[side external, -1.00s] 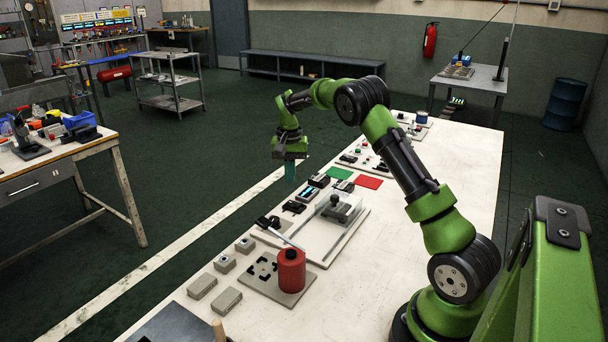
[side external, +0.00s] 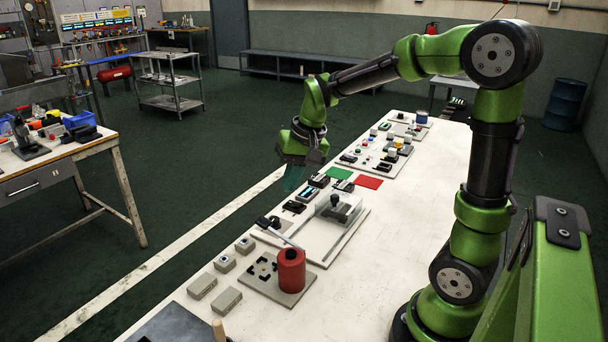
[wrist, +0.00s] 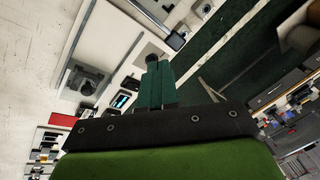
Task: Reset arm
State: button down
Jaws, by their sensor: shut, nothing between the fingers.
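My gripper (side external: 294,178) hangs over the far-left edge of the white workbench (side external: 420,200) in the side external view, clear of the objects on it. Its teal fingers point down and slightly left. In the wrist view my gripper (wrist: 155,78) shows its teal fingers shut together with nothing between them. Behind the fingers lie the bench objects on one side and the dark green floor on the other.
On the bench stand a red canister (side external: 291,270), a clear-walled fixture (side external: 333,222), a green pad (side external: 339,174), a red pad (side external: 369,182) and grey blocks (side external: 202,286). The bench's right half is bare. A wooden-topped table (side external: 60,150) stands apart at left.

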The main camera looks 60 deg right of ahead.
jog(key=s+a+r+n+t+y, duration=0.1)
jog(key=s+a+r+n+t, duration=0.2)
jog(key=s+a, duration=0.7)
jog(key=s+r+t, duration=0.1)
jog(key=s+r, duration=0.1)
jog(key=s, duration=0.1)
jog(key=shift+a+n, duration=0.2)
jog(key=shift+n, duration=0.2)
